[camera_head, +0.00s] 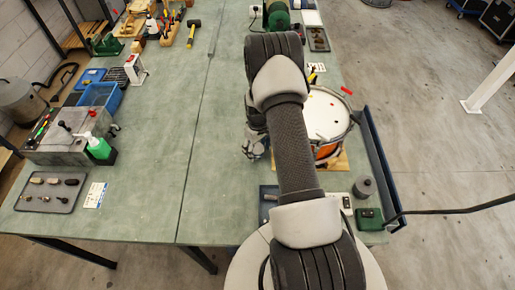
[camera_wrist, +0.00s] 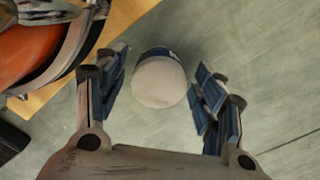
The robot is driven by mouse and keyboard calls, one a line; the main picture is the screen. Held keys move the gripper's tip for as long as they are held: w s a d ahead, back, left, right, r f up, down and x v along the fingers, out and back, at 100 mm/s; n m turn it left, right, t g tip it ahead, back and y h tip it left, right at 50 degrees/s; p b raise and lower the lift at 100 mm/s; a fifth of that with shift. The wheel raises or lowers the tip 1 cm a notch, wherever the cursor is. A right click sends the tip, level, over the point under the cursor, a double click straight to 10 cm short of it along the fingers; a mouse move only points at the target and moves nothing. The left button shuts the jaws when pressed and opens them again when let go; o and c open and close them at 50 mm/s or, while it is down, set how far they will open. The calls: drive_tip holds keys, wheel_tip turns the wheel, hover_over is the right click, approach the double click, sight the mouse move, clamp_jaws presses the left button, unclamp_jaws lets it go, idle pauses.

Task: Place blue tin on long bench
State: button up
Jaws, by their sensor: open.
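A round tin (camera_wrist: 158,80) with a pale grey top and a dark blue side stands on the green bench surface (camera_wrist: 265,60) in the wrist view. My gripper (camera_wrist: 158,97) is open, with a finger pair on either side of the tin and visible gaps between. In the head view my gripper (camera_head: 256,148) is low over the bench, just left of the drum; my arm and fingers hide the tin there. The green bench top (camera_head: 150,150) runs from front to back with a seam along it. I cannot tell which part is the long bench.
An orange drum (camera_head: 328,112) on a wooden board stands right beside my gripper; its edge also shows in the wrist view (camera_wrist: 35,50). A grey box (camera_head: 70,135), a green bottle (camera_head: 98,147), a blue bin (camera_head: 100,96) and a tray (camera_head: 50,192) line the left. The middle left is clear.

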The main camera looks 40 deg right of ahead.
wheel_tip(320, 180, up, 12)
drive_tip(key=p, duration=0.2)
wheel_tip(320, 180, up, 12)
drive_tip(key=t, duration=0.1)
hover_over(257, 148)
drive_tip(key=a, duration=0.5)
drive_tip(key=s+a+r+t, duration=0.1)
drive_tip(key=s+a+r, duration=0.1)
drive_tip(key=a+r, duration=0.3)
drive_tip(key=s+a+r, duration=0.2)
drive_tip(key=s+r, duration=0.1)
drive_tip(key=r, duration=0.4)
drive_tip(key=s+a+r+t, duration=0.1)
drive_tip(key=s+a+r, duration=0.3)
drive_tip(key=s, duration=0.5)
drive_tip(key=s+a+r+t, duration=0.1)
drive_tip(key=s+a+r, duration=0.3)
drive_tip(key=s+a, duration=0.3)
drive_tip(key=s, duration=0.3)
drive_tip(key=shift+m+t, duration=0.3)
drive_tip(key=shift+s, duration=0.1)
